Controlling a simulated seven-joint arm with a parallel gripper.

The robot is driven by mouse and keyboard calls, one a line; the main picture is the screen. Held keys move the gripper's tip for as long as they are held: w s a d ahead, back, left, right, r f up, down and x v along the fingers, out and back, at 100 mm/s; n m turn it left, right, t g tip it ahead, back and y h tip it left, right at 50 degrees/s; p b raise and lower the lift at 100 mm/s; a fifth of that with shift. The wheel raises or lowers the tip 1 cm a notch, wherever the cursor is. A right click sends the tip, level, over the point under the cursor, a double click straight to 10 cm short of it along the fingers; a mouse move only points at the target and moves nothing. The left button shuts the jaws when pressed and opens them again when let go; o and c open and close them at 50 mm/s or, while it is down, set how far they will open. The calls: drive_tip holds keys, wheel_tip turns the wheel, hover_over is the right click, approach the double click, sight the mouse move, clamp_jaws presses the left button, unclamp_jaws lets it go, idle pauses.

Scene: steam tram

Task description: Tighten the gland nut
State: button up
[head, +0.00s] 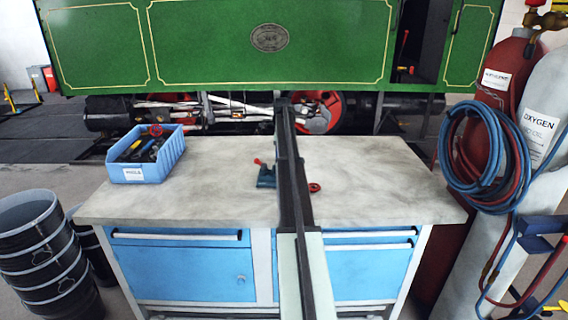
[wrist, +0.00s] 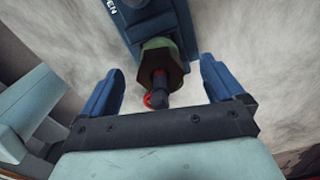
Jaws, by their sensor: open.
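In the wrist view, a dark green hexagonal nut (wrist: 158,52), which looks like the gland nut, sits on the end of a blue body (wrist: 150,20) with partly visible lettering. A dark stem with red parts (wrist: 159,98) sticks out of the nut towards my gripper. My gripper (wrist: 163,75) is open, its two blue fingers spread to either side of the nut and stem, with gaps on both sides. In the head view, a small blue fitting with a red end (head: 266,178) stands on the bench beside my arm. My fingers cannot be made out there.
The workbench (head: 390,190) has free room left and right. A blue bin of tools (head: 148,172) stands at its back left. A red ring-shaped piece (head: 314,187) lies right of my arm. Gas cylinders with hoses (head: 490,150) stand at right, black buckets (head: 40,245) at left.

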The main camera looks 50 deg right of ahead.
drive_tip(key=shift+r, duration=0.1)
drive_tip(key=shift+r, duration=2.4)
